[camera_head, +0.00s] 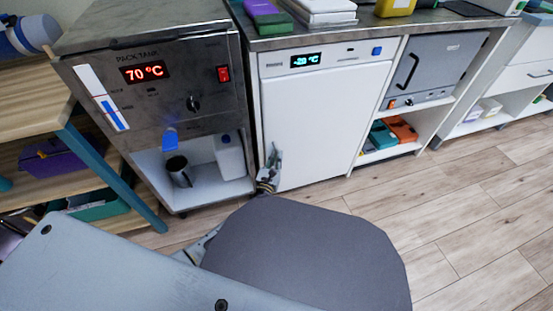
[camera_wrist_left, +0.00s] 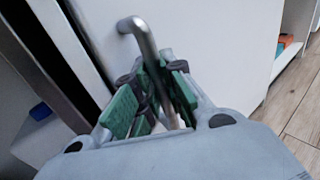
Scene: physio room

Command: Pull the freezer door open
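The freezer is the white unit under the counter, with a blue display reading about -20 °C. Its white door (camera_head: 312,120) looks closed, flush with the frame. A grey metal bar handle (camera_wrist_left: 146,45) stands out from the door in the left wrist view. In the head view the handle is mostly hidden by my left gripper (camera_head: 271,165), at the door's lower left edge. In the wrist view my left gripper (camera_wrist_left: 152,90) has its green-padded fingers on either side of the bar, with a gap between them; it looks open around the handle. My right gripper is out of view.
A steel pack tank (camera_head: 150,90) reading 70 °C stands left of the freezer, with a dark cup and white jug in its bay. A grey oven-like unit (camera_head: 435,62) is to the right. Wooden floor (camera_head: 470,200) in front of the freezer is clear at the right.

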